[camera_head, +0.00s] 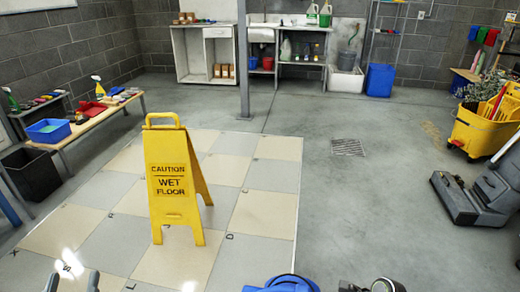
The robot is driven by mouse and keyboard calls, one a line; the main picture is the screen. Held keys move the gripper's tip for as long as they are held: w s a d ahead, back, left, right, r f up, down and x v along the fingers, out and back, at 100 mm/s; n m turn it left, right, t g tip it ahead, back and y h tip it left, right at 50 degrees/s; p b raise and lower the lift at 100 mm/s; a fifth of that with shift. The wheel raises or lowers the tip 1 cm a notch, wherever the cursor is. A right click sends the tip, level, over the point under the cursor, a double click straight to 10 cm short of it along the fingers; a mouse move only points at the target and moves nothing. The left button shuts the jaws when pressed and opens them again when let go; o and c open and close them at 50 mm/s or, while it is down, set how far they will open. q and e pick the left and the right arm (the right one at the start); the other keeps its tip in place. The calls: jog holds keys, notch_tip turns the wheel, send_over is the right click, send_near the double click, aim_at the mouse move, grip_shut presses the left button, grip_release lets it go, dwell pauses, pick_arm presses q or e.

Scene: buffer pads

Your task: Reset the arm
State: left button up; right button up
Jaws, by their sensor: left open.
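My left gripper (73,283) shows only as two dark fingertips at the bottom left edge. The fingertips stand apart with tiled floor visible between them, so it is open and empty. Nothing touches it. The rest of that arm is below the frame. I cannot make out my right gripper.
A yellow wet floor sign (175,185) stands upright on the checkered tiles ahead. A blue object (282,284) and unclear dark parts (372,285) are cut off at the bottom. A bench (95,122) stands left, a yellow mop bucket (482,130) right. Grey floor at centre right is clear.

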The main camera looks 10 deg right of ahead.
pick_arm(q)
notch_tip(320, 180, down, 13)
jog(key=g, duration=0.6)
jog(key=s+f+n+g+h, duration=0.1)
jog(key=s+f+g, duration=0.3)
jog(key=f, duration=0.5)
jog(key=s+f+g, duration=0.4)
jog(key=f+g, duration=0.1)
jog(key=f, duration=0.4)
jog(key=s+f+g+p, duration=0.5)
jog(key=s+f+p, duration=0.6)
jog(key=f, duration=0.1)
jog(key=s+a+p, duration=0.2)
jog(key=s+p, duration=0.7)
jog(key=shift+s+a+f+y, duration=0.2)
jog(key=shift+a+f+y, duration=0.1)
jog(key=shift+a+f, duration=0.1)
pick_arm(e)
jog(key=s+d+f+n+h, duration=0.2)
jog(key=s+n, duration=0.5)
jog(key=s, duration=0.4)
jog(key=s+d+f+n+h, duration=0.2)
jog(key=s+n, duration=0.4)
jog(key=s, duration=0.6)
jog(key=s+d+f+n+h, duration=0.2)
jog(key=s+n, duration=0.5)
jog(key=s, duration=0.5)
jog(key=shift+s+d+f+n+g+h, duration=0.15)
jog(key=shift+d+f+n+g+h, duration=0.2)
jog(key=shift+f+h, duration=0.7)
